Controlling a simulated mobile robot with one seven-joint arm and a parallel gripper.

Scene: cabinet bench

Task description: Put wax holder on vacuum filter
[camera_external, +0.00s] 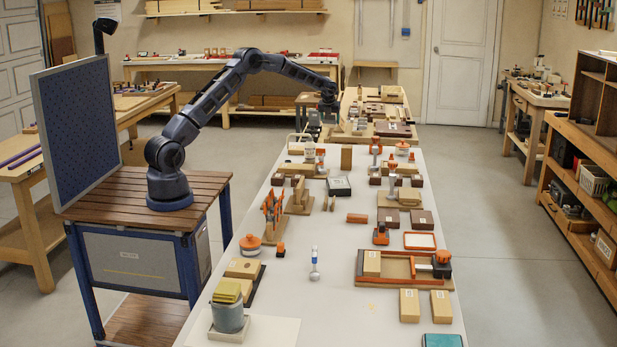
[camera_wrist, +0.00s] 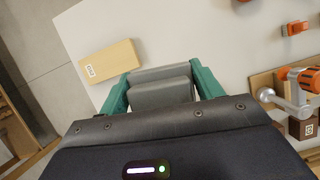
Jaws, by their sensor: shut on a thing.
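My gripper (camera_external: 328,104) is at the far end of the long bench in the external view, raised near the back wooden pieces. In the wrist view my gripper (camera_wrist: 162,84) has green fingers on either side of a grey, smooth two-part block (camera_wrist: 160,90), and it is shut on this. I cannot tell for sure that the grey block is the wax holder. It is too small to make out in the external view. I cannot identify the vacuum filter with certainty in either view.
A wooden block (camera_wrist: 110,60) lies left of the held block on a pale surface. An orange clamp-like tool (camera_wrist: 303,80) on wood is at right. The white bench (camera_external: 340,270) holds several blocks and tools. A blue-grey pot (camera_external: 228,315) stands at its near left corner.

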